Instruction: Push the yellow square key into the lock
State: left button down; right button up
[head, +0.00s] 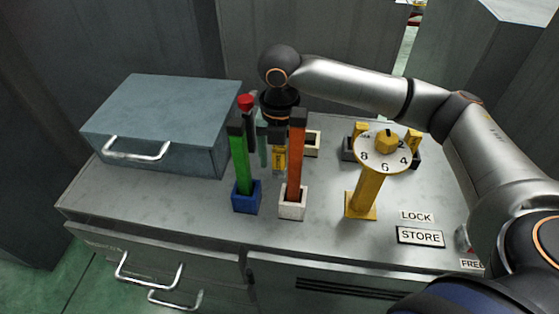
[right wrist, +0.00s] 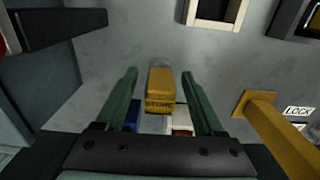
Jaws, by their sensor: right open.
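The yellow square key (head: 279,158) shows between the green lever and the orange lever in the head view. In the right wrist view it is a yellow block (right wrist: 161,88) with dark lettering on its near face. My right gripper (head: 270,148) is open. In the right wrist view its green fingers (right wrist: 165,85) stand one on each side of the block, with gaps between. A white square socket (right wrist: 215,12) with a dark opening lies beyond the key; it also shows in the head view (head: 313,143). I cannot tell whether this socket is the lock. My left gripper is not in view.
The green lever (head: 239,160) in a blue base and orange lever (head: 297,155) in a white base stand in front of the gripper. A grey-blue box (head: 160,110) is left. A dial (head: 383,152) on a yellow post stands right, near LOCK (head: 417,216) and STORE (head: 420,237) labels.

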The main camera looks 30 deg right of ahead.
jog(key=shift+f, duration=0.1)
grip_shut()
dwell(0.5)
